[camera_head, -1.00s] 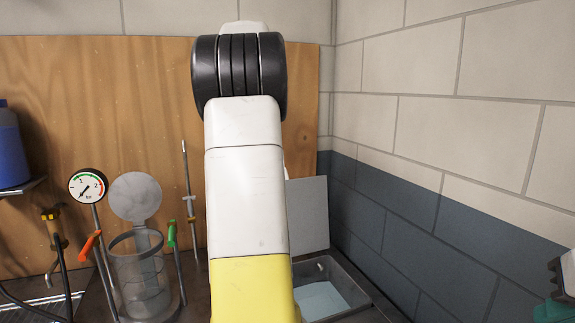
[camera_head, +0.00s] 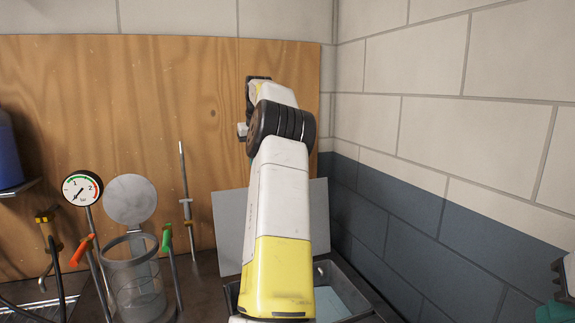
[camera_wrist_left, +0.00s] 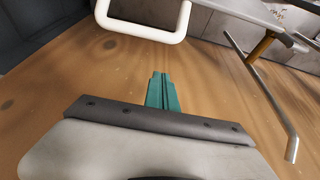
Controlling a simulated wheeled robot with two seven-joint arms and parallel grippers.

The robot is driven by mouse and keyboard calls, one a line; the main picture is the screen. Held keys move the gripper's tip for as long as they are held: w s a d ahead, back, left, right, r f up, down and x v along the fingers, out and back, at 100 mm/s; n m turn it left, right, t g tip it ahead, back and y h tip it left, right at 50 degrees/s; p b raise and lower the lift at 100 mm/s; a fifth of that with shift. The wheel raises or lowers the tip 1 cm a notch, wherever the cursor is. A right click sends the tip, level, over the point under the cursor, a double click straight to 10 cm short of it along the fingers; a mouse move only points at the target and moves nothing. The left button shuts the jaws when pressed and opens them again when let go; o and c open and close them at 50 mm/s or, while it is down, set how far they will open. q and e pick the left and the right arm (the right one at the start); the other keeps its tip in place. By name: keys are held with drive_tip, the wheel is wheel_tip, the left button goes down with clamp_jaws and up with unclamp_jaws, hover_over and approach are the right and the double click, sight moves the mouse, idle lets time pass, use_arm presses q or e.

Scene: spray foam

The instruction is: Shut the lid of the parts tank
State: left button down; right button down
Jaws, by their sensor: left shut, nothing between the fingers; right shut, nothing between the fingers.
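The parts tank (camera_head: 362,290) is a grey rectangular box at the bottom middle of the head view, with pale blue inside. Its flat grey lid (camera_head: 318,218) stands open, upright at the tank's back edge. My left arm crosses in front of both and hides the lid's middle and part of the tank. My left gripper is not clearly seen in the head view. In the left wrist view, its teal fingers (camera_wrist_left: 161,80) are together and empty, with the wooden board beyond. My right gripper (camera_head: 556,298) is at the right edge, partly cut off, shut and apart from the tank.
Left of the tank stand a clear mesh cylinder (camera_head: 135,275) with a raised round cover, a gauge (camera_head: 82,188), and rods with orange and green handles. A brass tap (camera_head: 47,216) and blue container (camera_head: 8,155) are farther left. A block wall (camera_head: 440,150) bounds the right.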

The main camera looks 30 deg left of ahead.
use_arm(q)
drive_tip(key=shift+s+d+f, duration=0.3)
drive_tip(key=shift+s+d, duration=0.3)
drive_tip(key=shift+d, duration=0.1)
drive_tip(key=shift+s+d+f, duration=0.25)
drive_tip(key=shift+s+d, duration=0.35)
drive_tip(key=shift+d, duration=0.1)
